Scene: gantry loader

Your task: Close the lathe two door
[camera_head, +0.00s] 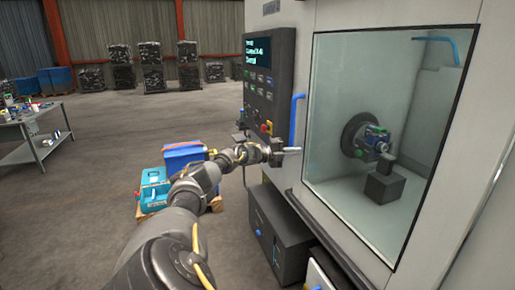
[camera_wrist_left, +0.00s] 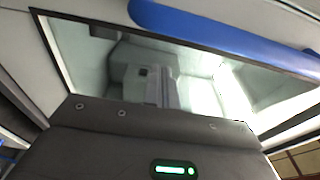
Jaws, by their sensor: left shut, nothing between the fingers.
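The lathe door has a large glass window (camera_head: 375,150) in a dark frame; whether it is fully closed cannot be told. Its upright blue handle (camera_head: 297,118) is left of the glass. My left gripper (camera_head: 292,150) is shut and empty, its fingers pointing right beside the handle's lower end in the head view; contact cannot be told. In the left wrist view the blue handle (camera_wrist_left: 225,27) crosses the top, in front of the window (camera_wrist_left: 150,75). The dark gripper housing fills the bottom there and the fingertips are hidden. My right gripper is not in view.
A control panel (camera_head: 268,85) stands left of the handle. Through the glass show a chuck (camera_head: 362,135) and a dark block (camera_head: 384,184). A dark cabinet (camera_head: 280,235) sits below the machine. Blue cases (camera_head: 155,187) and a workbench (camera_head: 35,125) stand to the left, with open floor behind.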

